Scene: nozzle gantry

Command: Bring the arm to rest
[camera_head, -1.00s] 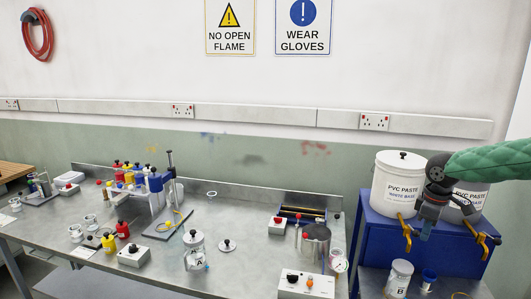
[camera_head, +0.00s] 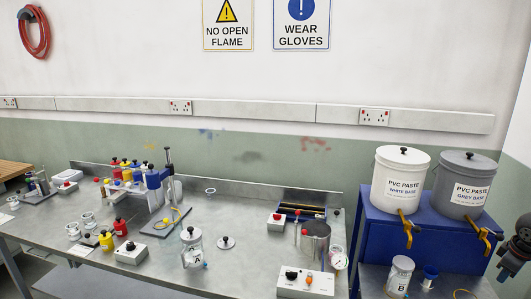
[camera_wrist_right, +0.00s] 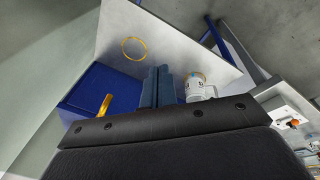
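My right gripper (camera_head: 505,276) hangs at the right edge of the head view, beside the blue stand and partly cut off by the frame. In the right wrist view its two blue-grey fingers (camera_wrist_right: 158,88) lie side by side with nothing seen between them. It is apart from the tubs and jars. My left arm and gripper are out of view.
A white tub (camera_head: 400,168) and a grey tub (camera_head: 466,175) with yellow taps stand on the blue stand (camera_head: 380,222). The bench holds jar A (camera_head: 193,250) and a control box (camera_head: 305,285).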

